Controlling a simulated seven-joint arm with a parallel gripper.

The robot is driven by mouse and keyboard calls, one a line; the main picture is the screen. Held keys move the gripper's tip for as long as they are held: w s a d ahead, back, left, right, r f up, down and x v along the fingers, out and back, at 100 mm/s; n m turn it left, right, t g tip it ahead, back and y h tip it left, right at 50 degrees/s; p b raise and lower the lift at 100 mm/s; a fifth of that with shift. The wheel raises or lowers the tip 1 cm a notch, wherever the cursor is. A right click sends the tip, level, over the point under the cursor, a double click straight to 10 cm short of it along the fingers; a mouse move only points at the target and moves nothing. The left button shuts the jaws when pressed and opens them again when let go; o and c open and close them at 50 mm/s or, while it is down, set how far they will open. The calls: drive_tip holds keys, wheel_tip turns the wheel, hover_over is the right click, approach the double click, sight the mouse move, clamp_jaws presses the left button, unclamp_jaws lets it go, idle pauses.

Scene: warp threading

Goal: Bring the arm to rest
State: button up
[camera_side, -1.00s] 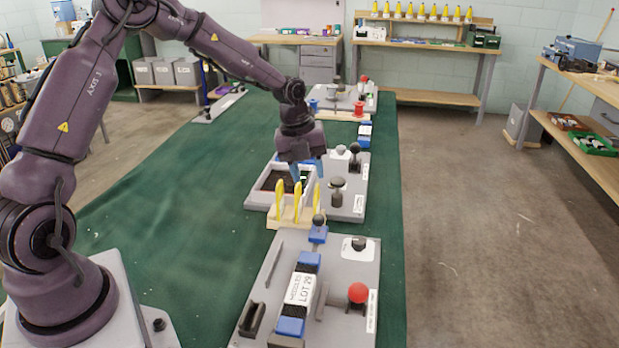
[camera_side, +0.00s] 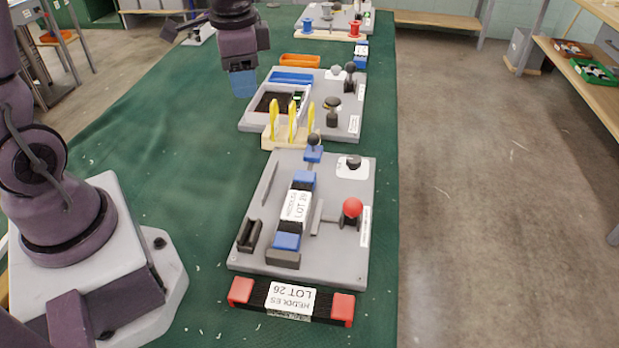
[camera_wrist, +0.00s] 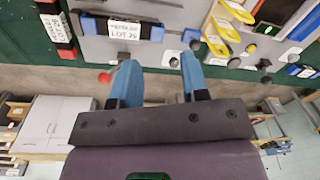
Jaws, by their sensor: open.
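My gripper (camera_side: 243,82) hangs above the green table at the left of the tray station in the side view. In the wrist view its two blue fingers (camera_wrist: 158,80) stand wide apart with nothing between them. The near grey fixture plate (camera_side: 333,256) carries a heddle block labelled LOT 29 (camera_side: 296,206) and a red ball knob (camera_side: 352,207). The labelled block also shows in the wrist view (camera_wrist: 125,29). My gripper is clear of all of these.
A wooden rack with yellow pieces (camera_side: 292,121) stands between the two plates. The tray station (camera_side: 345,121) has blue and orange bins. A LOT 26 heddle bundle with red ends (camera_side: 291,300) lies at the front. The green cloth (camera_side: 190,165) left of the plates is clear.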

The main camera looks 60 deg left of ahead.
drive_tip(key=s+d+r+n+t, duration=0.4)
drive_tip(key=s+r, duration=0.5)
drive_tip(key=s, duration=0.3)
drive_tip(key=shift+d+r+n+t+h, duration=0.3)
drive_tip(key=shift+d+t, duration=0.2)
drive_tip(key=shift+d, duration=0.85)
